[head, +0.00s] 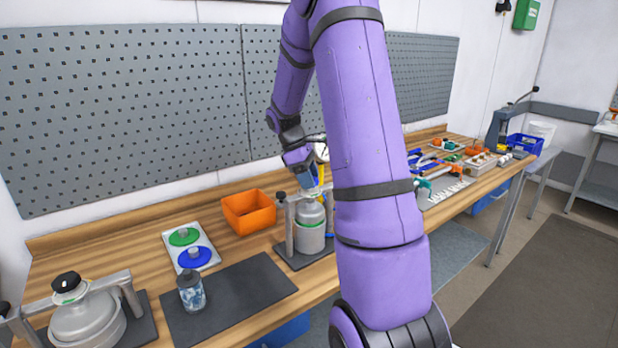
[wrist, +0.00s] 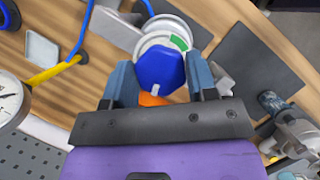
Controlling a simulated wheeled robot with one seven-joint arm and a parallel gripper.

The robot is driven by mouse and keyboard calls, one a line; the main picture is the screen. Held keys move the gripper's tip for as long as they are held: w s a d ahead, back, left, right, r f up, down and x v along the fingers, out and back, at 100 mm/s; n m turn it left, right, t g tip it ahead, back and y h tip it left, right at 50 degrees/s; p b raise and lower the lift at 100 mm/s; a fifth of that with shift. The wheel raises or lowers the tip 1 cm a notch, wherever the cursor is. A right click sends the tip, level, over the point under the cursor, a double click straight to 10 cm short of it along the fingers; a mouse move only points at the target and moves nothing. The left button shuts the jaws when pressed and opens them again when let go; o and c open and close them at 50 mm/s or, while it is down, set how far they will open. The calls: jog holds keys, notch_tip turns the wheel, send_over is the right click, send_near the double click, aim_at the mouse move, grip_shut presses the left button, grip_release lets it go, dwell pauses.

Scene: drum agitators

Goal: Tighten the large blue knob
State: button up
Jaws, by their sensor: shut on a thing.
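The large blue knob (wrist: 160,66) sits between my gripper's two blue-grey fingers in the wrist view. It tops a round grey-white vessel with a green patch on its rim. My gripper (wrist: 159,74) is shut on the knob, with a finger on each side. In the head view my gripper (head: 309,180) points down at the top of the grey vessel (head: 310,232) in its clamp frame. The knob itself cannot be made out there, behind the fingers and my arm. How tight the knob is cannot be told.
A similar vessel with a black knob (head: 67,282) stands front left. An orange bin (head: 248,211), a tray with green and blue discs (head: 191,246) and a small jar (head: 191,291) are left of my gripper. Tools crowd the bench to the right. The dark mat (head: 235,298) is mostly clear.

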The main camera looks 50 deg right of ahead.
jog(key=m+y, duration=0.1)
jog(key=m, duration=0.2)
jog(key=m+y, duration=0.1)
jog(key=m, duration=0.2)
jog(key=shift+w+d+r+m+y, duration=0.1)
jog(key=shift+m+y, duration=0.2)
jog(key=m+y, duration=0.1)
jog(key=m, duration=0.2)
jog(key=m+y, duration=0.1)
jog(key=m, duration=0.2)
jog(key=m+t+y, duration=0.1)
jog(key=m, duration=0.2)
jog(key=m+t, duration=0.1)
jog(key=m, duration=0.2)
jog(key=shift+d+m+y, duration=0.1)
jog(key=shift+m+y, duration=0.2)
jog(key=shift+y, duration=0.1)
jog(key=m+t, duration=0.2)
jog(key=m, duration=0.3)
jog(key=shift+m+t, duration=0.3)
jog(key=shift+m, duration=0.1)
jog(key=o, duration=0.9)
jog(key=shift+o, duration=0.2)
